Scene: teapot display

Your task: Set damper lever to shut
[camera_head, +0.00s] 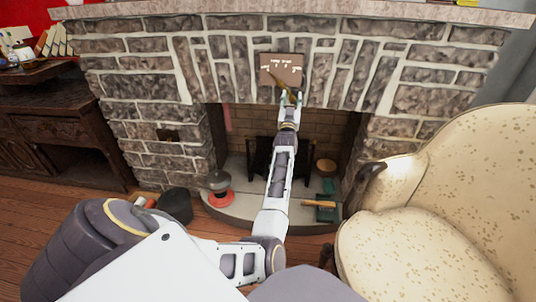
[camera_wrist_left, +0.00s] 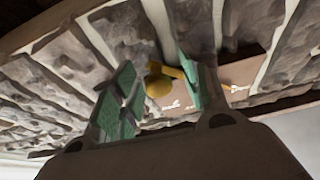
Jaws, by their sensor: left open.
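The damper lever's brown plate (camera_head: 282,68), with white lettering, is fixed to the stone chimney front above the fireplace opening. The brass lever (camera_wrist_left: 159,85) ends in a rounded knob. In the left wrist view the knob shows between the green-padded fingers of my left gripper (camera_head: 289,98), closer to the right finger. The fingers are apart, and I cannot tell whether either touches the lever. In the head view the gripper is just below the plate and partly hides the lever. The lettering is too small to read. My right gripper is not in view.
The stone mantel (camera_head: 330,14) juts out above the plate. A cream armchair (camera_head: 440,210) stands at the right. A dark wooden cabinet (camera_head: 60,130) is at the left. A black bucket (camera_head: 175,206) and a red-based pot (camera_head: 220,190) are low by the hearth.

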